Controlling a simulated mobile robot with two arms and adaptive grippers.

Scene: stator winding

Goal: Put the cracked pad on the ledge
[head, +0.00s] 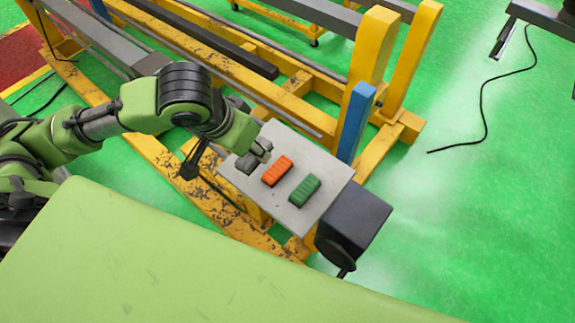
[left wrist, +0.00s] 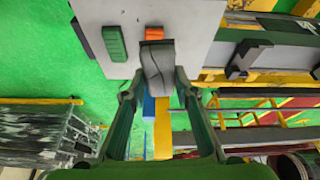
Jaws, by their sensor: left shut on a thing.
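My left gripper (head: 260,149) is shut on a dark grey pad (left wrist: 158,68), held at the left edge of a flat grey plate (head: 317,172) in the head view. The plate looks like the ledge. The pad also shows below the fingers in the head view (head: 247,163). An orange ribbed pad (head: 277,171) and a green ribbed pad (head: 304,190) lie on the plate, the orange one nearer the gripper. My right gripper is not in view.
A dark box (head: 354,222) stands at the plate's right end, and a blue post (head: 356,122) rises behind it. Yellow frames (head: 375,45) with rails stand around. A light green surface (head: 180,260) fills the front. A black cable (head: 484,110) lies on the floor at right.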

